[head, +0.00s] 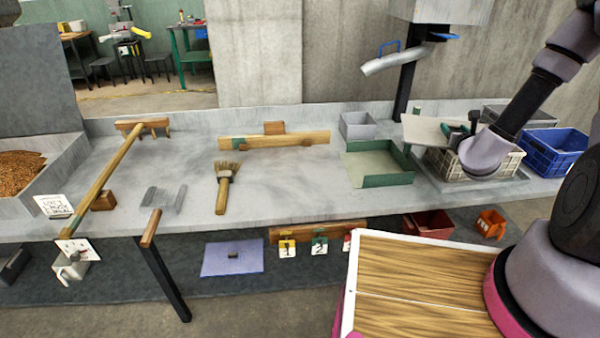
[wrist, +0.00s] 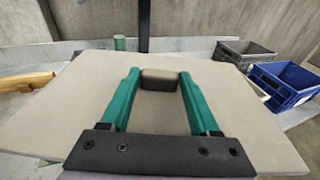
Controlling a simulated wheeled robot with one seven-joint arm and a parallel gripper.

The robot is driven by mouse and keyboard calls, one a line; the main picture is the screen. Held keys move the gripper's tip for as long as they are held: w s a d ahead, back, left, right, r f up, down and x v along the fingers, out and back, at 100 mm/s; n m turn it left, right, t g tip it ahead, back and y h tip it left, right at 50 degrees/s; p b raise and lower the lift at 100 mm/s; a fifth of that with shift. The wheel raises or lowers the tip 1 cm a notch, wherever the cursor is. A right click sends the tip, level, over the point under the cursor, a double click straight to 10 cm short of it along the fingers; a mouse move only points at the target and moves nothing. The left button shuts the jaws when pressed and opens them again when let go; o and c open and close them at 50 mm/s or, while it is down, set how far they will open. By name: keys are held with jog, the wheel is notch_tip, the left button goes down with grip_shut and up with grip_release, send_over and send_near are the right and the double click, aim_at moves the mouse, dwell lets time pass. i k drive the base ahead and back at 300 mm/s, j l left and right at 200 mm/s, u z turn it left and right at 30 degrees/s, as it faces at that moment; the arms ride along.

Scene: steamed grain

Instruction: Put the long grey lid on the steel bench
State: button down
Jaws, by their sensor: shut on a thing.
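The long grey lid (head: 424,131) is a flat, pale grey-beige board at the right of the head view. It fills most of the wrist view (wrist: 85,100), with a dark block handle (wrist: 160,80) on top. My gripper (head: 462,130) is shut on this handle, its green fingers on either side in the wrist view (wrist: 160,82). The lid is over a cream crate (head: 510,165) at the bench's right part; I cannot tell whether they touch. My wrist hides part of lid and crate. The steel bench (head: 300,190) is a long, light grey surface.
A green-walled tray (head: 388,180) and a small grey bin (head: 357,125) stand left of the crate. Blue (head: 555,150) and grey crates are at right. A dark post (head: 405,90) rises behind. A brush (head: 224,185) lies mid-bench; bare surface surrounds it.

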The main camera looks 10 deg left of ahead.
aim_at(301, 174)
jog(key=j, duration=1.6)
jog(key=k+j, duration=0.1)
jog(key=j, duration=1.45)
